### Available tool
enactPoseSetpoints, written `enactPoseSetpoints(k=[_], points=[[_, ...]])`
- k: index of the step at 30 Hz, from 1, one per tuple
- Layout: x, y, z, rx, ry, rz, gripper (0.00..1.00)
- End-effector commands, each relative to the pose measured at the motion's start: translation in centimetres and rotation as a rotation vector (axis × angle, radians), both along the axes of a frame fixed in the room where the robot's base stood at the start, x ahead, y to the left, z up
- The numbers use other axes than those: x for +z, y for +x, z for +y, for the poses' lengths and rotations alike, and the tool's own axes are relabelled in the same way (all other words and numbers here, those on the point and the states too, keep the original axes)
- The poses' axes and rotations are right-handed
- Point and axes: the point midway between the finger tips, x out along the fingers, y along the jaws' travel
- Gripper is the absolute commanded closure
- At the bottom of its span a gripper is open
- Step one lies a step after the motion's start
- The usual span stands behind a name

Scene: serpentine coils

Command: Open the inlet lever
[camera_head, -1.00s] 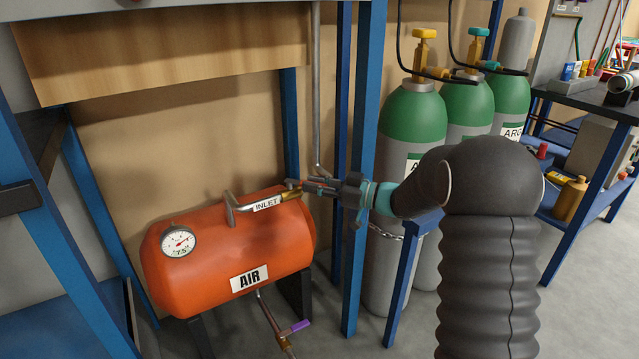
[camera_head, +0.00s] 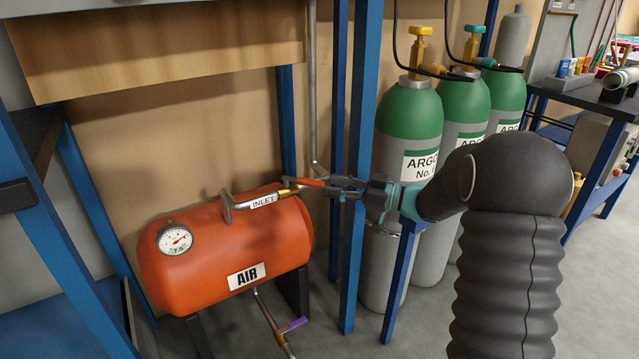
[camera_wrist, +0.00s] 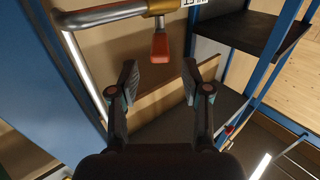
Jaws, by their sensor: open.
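The orange-red inlet lever (camera_head: 309,182) sticks out from a brass fitting on the pipe marked INLET (camera_head: 263,201), above the orange air tank (camera_head: 200,262). In the wrist view the lever (camera_wrist: 160,47) points down the picture from the pipe, toward the space between my fingers. My gripper (camera_head: 332,184) is just right of the lever in the head view. In the wrist view my gripper (camera_wrist: 160,78) is open, one finger on each side of the lever's line, with nothing visible between the fingers. I cannot tell whether a finger touches the lever.
A blue post (camera_head: 353,240) stands close beside my gripper. A grey vertical pipe (camera_head: 312,90) runs down behind it. Green-topped argon cylinders (camera_head: 410,125) stand at the right. A purple-handled valve (camera_head: 298,324) is below the tank. Grey floor is bare at the lower right.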

Motion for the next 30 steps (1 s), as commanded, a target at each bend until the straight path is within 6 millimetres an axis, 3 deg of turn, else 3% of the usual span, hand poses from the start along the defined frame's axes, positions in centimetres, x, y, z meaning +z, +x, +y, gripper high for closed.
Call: enactPoseSetpoints(k=[3,9,21,27,30], points=[[0.0,-0.8,-2.2,-0.003,0.0,0.0,0.52],[0.0,-1.6,-4.4,0.0,0.0,0.0,0.52],[0.0,-1.9,-5.0,0.001,0.001,0.0,0.52],[1.1,-1.2,-4.8,-0.062,-0.026,-0.028,1.0],[2.9,-0.2,-4.7,-0.175,-0.074,-0.07,1.0]])
